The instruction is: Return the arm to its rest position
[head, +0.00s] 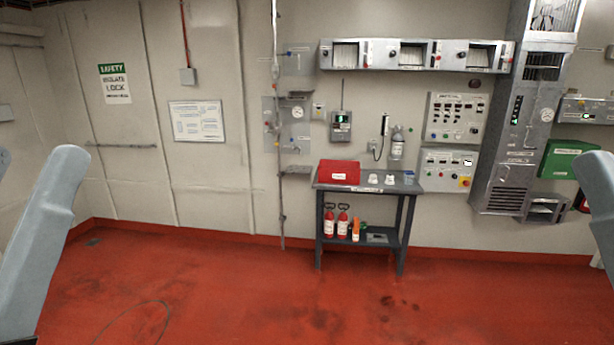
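My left arm shows as a grey link at the left edge of the head view, slanting up from the bottom corner. My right arm shows as a grey link at the right edge. Both grippers are outside the picture, so I cannot see whether they are open or shut or hold anything. Neither visible arm link touches anything that I can see.
A dark metal table (407,188) against the back wall holds a red box (338,172) and small items. Red bottles (343,224) stand on its lower shelf. Control panels (458,118) and a grey cabinet (513,135) line the wall. The red floor (240,295) is largely clear.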

